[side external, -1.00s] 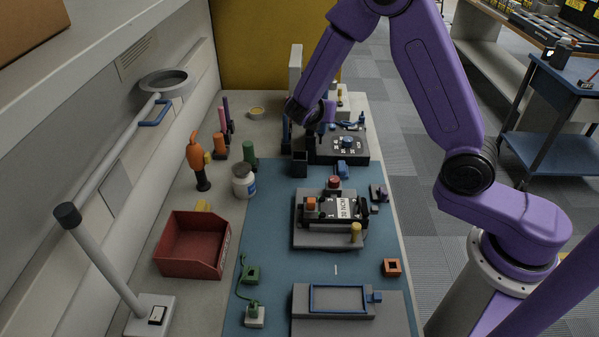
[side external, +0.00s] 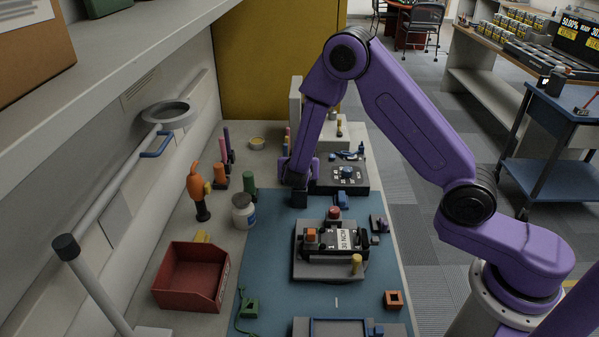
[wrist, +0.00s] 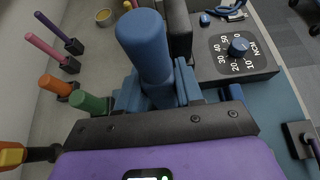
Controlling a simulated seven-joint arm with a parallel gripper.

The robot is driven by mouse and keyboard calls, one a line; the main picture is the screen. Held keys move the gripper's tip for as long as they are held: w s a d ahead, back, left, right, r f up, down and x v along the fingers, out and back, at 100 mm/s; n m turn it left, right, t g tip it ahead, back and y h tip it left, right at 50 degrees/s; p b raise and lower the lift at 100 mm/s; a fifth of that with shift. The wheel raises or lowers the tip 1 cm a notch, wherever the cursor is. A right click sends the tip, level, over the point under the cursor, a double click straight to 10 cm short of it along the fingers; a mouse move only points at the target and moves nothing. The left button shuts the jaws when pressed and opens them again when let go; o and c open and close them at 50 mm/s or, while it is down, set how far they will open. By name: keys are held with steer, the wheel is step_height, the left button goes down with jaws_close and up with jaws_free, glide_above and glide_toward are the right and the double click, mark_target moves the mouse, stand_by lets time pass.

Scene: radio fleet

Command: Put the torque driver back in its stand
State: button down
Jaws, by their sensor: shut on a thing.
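The torque driver (wrist: 145,45) shows in the wrist view as a thick blue cylindrical handle, roughly upright. My gripper (wrist: 158,92) is shut on it, with blue jaws on either side of the handle. In the side view my gripper (side external: 299,180) is low, directly over the small dark box-shaped stand (side external: 299,199). The gripper hides the stand's top and most of the driver. The driver's lower end is hidden in both views, so I cannot tell whether it is inside the stand.
The black dial box (side external: 345,177) stands close right of my gripper. A green cylinder (side external: 249,188), white jar (side external: 243,210) and orange-handled tool (side external: 200,193) stand left. A grey fixture (side external: 325,266) sits in front. The blue mat (side external: 262,240) has free room.

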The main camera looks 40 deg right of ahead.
steer(key=shift+f, duration=1.2)
steer(key=c, duration=0.7)
jaws_free()
steer(key=shift+f, duration=0.15)
steer(key=shift+s+a+r, duration=0.15)
steer(key=shift+r, duration=0.1)
steer(key=v, duration=1.1)
steer(key=shift+s+a+r, duration=0.1)
steer(key=shift+s+a, duration=0.1)
